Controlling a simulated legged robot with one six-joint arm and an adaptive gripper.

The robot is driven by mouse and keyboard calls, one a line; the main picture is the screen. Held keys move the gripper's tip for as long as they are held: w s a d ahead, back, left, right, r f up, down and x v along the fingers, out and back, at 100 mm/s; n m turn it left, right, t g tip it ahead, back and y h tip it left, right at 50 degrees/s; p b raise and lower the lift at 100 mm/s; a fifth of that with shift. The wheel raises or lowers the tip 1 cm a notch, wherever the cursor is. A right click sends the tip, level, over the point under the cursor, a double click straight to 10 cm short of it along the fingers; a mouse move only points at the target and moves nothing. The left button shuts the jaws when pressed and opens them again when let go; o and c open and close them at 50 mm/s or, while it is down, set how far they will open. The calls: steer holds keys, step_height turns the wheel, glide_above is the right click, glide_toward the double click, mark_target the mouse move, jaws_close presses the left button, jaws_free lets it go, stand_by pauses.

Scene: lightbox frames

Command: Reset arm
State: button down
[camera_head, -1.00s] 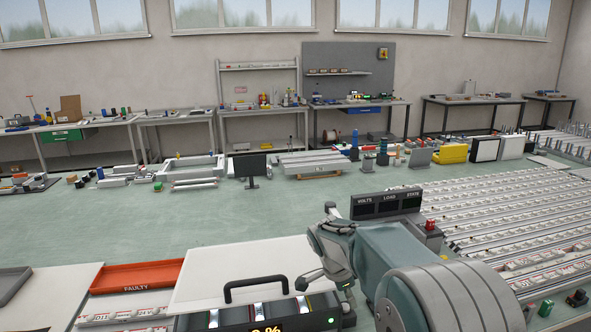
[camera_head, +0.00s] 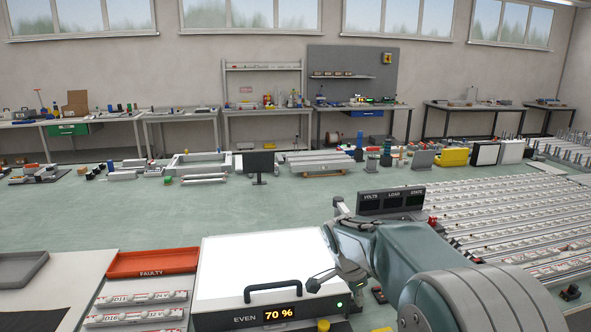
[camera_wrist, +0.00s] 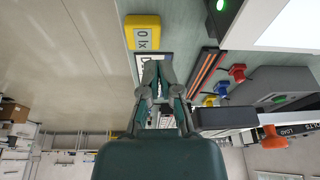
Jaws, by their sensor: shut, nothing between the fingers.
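My arm reaches in from the lower right of the head view. My gripper (camera_head: 317,283) is by the right end of the lightbox's black handle (camera_head: 272,288); I cannot tell whether they touch. In the wrist view my gripper (camera_wrist: 158,66) has its fingers together, with nothing seen between them. The lightbox (camera_head: 225,265) has a bright white top, and its front reads "EVEN 70 %" beside a green light. Its lit edge also shows at the upper right of the wrist view (camera_wrist: 285,28).
A red "FAULTY" tray (camera_head: 150,262) and a grey tray (camera_head: 20,270) lie left of the lightbox. A "VOLTS LOAD STATE" display (camera_head: 390,201) stands behind my arm. A yellow meter reading "0 lx" (camera_wrist: 142,33) and coloured knobs (camera_wrist: 222,88) are near my gripper in the wrist view.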

steer(key=s+d+r+n+t+y, duration=0.1)
steer(key=s+r+n, duration=0.35)
steer(key=s, duration=0.35)
steer(key=s+d+r+n+t+y, duration=0.1)
steer(key=s+r+n, duration=0.2)
steer(key=s+r, duration=0.35)
steer(key=s+f+n+t+y, duration=0.1)
steer(key=s+f+n+t, duration=0.1)
steer(key=s+n, duration=0.5)
steer(key=s+f, duration=0.1)
steer(key=s, duration=0.5)
steer(key=shift+s+a, duration=0.15)
steer(key=shift+s, duration=0.15)
steer(key=shift+a, duration=0.35)
steer(key=shift+d, duration=0.2)
